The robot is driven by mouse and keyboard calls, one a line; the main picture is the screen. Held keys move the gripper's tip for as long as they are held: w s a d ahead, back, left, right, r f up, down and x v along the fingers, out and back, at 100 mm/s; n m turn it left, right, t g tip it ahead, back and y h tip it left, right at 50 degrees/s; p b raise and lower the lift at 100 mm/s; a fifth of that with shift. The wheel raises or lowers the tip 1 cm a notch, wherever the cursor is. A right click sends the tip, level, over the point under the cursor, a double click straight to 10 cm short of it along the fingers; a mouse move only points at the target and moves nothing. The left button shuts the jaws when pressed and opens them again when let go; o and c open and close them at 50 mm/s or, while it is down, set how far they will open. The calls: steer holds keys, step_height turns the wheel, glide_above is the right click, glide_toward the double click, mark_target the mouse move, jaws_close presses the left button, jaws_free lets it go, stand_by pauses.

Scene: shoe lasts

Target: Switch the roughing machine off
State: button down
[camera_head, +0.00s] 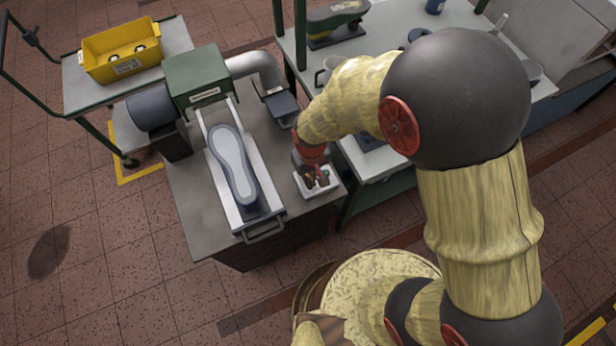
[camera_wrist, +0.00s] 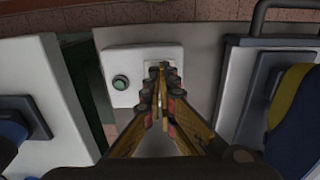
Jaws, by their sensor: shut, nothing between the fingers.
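The roughing machine has a green housing (camera_head: 197,78) with a dark motor at its left and a silver duct at its right, on a grey bench. Its white control box (camera_head: 330,186) sits at the bench's front right corner. In the wrist view the box (camera_wrist: 143,57) bears a round green button (camera_wrist: 121,83) at the left. My gripper (camera_head: 320,176) is over the box, pointing down. In the wrist view my gripper's fingers (camera_wrist: 162,75) are shut and empty, right of the green button. They hide most of a second control there. I cannot tell whether they touch it.
A grey-soled shoe last (camera_head: 230,160) lies on a white slide with a handle, left of the box. A second table (camera_head: 385,185) stands close at the right. A yellow crate (camera_head: 122,50) is on a cart at the back left.

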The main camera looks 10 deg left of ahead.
steer(key=shift+r+p, duration=2.7)
steer(key=shift+r, duration=0.8)
steer(key=shift+s+d, duration=0.1)
steer(key=s+d+r+m+t+b, duration=0.2)
steer(key=s+d+r+m+b, duration=0.1)
steer(key=d+r, duration=0.8)
steer(key=s+d+r+m+t+b, duration=0.3)
steer(key=d+r, duration=0.8)
steer(key=r, duration=0.4)
steer(key=shift+s+d+r+t, duration=0.25)
steer(key=shift+s+d+t, duration=0.05)
steer(key=shift+s, duration=0.35)
